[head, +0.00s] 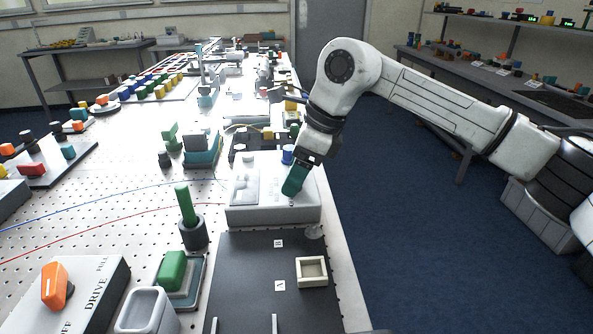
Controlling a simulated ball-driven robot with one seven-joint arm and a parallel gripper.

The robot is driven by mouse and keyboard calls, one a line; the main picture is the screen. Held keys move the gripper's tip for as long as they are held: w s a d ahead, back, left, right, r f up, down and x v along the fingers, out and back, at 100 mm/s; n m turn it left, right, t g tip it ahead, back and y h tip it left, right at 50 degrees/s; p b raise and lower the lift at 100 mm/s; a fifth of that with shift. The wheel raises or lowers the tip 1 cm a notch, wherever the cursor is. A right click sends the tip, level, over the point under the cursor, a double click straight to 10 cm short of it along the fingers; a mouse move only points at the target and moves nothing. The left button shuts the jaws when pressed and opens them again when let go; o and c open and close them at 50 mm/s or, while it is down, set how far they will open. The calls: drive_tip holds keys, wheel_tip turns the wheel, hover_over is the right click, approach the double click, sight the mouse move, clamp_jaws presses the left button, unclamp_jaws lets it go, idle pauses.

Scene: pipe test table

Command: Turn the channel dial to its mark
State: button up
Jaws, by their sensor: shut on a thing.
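A white box (248,209) stands on the perforated table at the middle of the head view. A dark green knob (293,181), which I take to be the channel dial, sits tilted at the right part of its top. My gripper (304,167) reaches down from the upper right and is shut on the green knob's upper end. My gripper and the knob cover part of the box top. I cannot make out the dial's mark or any scale from here.
A blue cylinder (287,154) stands just behind the box, close to my gripper. A black board (250,275) with a small cream tray (311,259) lies in front. A green-handled dark cup (193,233) stands left. An orange switch (55,285) is at the lower left.

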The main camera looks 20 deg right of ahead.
drive_tip(key=m+t+h, duration=0.1)
drive_tip(key=m, duration=0.2)
drive_tip(key=shift+a+b, duration=0.1)
drive_tip(key=shift+b, duration=0.3)
drive_tip(key=shift+a+m+t+h+b, duration=0.1)
drive_tip(key=shift+m+t+h+b, duration=0.4)
drive_tip(key=shift+m, duration=1.4)
drive_tip(key=o, duration=1)
drive_tip(key=shift+o, duration=0.2)
drive_tip(key=v, duration=1.1)
drive_tip(key=shift+s+f, duration=0.1)
